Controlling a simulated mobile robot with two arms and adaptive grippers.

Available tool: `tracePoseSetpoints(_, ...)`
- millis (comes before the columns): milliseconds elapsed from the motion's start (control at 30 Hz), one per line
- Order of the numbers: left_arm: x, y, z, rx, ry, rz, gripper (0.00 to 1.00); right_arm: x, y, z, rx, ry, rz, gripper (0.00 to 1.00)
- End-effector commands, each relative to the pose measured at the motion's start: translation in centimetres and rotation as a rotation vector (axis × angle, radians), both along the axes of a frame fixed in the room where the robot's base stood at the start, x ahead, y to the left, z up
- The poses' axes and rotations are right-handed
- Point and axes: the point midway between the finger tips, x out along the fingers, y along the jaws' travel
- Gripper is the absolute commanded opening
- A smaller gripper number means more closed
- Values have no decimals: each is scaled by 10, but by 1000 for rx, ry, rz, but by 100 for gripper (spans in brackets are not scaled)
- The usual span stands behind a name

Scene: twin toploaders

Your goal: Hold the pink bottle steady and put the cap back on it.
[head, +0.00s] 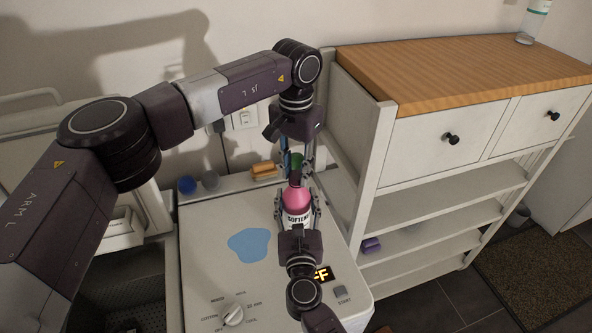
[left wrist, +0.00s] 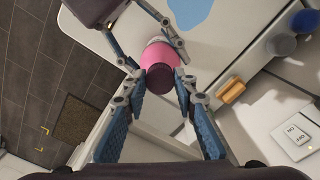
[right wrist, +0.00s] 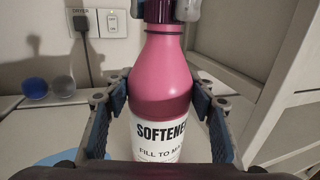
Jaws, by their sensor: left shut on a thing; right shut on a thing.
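The pink bottle (head: 297,196) with a white softener label is upright above the white machine top; its base is hidden. My right gripper (right wrist: 160,88) is shut around its body from the near side, with a finger on each side. My left gripper (left wrist: 163,84) points down from above and is shut on the dark maroon cap (left wrist: 160,78). The cap is in line with the bottle neck and shows at the top edge of the right wrist view (right wrist: 159,11). It appears to meet the neck, just above a dark ring; I cannot tell whether it is seated.
The white machine top (head: 215,215) has a blue puddle-like patch (head: 250,245), a dial (head: 233,314) and a start button (head: 340,292). Blue and grey balls (head: 187,185) and an orange-brown block (head: 263,170) lie at the back. A shelf unit (head: 390,140) stands close on the right.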

Motion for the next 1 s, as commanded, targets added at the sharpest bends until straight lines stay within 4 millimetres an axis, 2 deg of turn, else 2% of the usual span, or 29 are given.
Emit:
tracePoseSetpoints(33,0,0,0,0,0,1,27,0,0,1,0,-1,-1,0)
tracePoseSetpoints(200,0,0,0,0,0,2,43,0,0,1,0,-1,-1,0)
tracePoseSetpoints(533,0,0,4,-1,-1,2,43,0,0,1,0,-1,-1,0)
tracePoseSetpoints(833,0,0,41,0,-2,2,43,0,0,1,0,-1,-1,0)
tracePoseSetpoints(1000,0,0,45,0,0,2,43,0,0,1,0,-2,-1,0)
